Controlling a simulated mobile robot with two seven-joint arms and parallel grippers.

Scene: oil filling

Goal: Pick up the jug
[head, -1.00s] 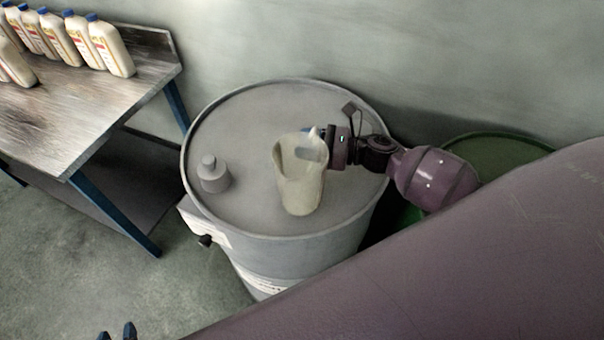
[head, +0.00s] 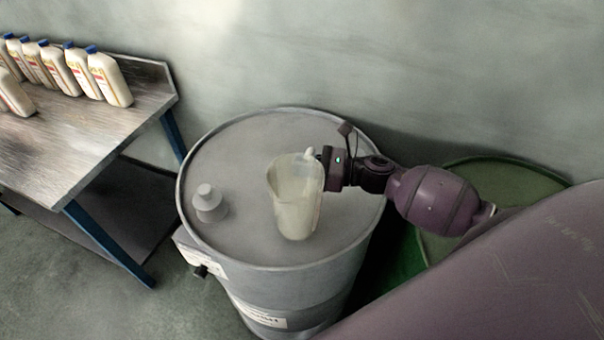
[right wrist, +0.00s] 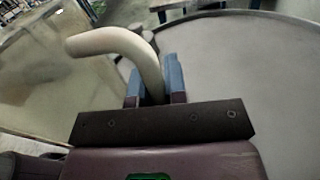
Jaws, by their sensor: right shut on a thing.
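The jug (head: 295,212) is translucent and pale, upright over the top of the grey drum (head: 240,130). I cannot tell whether its base touches the lid. My right gripper (head: 322,158) reaches it from the right, at its upper right side. In the right wrist view the blue fingers of the right gripper (right wrist: 155,84) are shut on the jug's curved handle (right wrist: 110,42). The jug's clear wall (right wrist: 55,85) fills the left of that view. My left gripper is not in view now.
A small grey cap (head: 209,205) stands on the drum left of the jug. A workbench (head: 100,130) with several white bottles (head: 108,78) is at the left. A green drum (head: 465,245) stands behind my right arm. A wall is behind.

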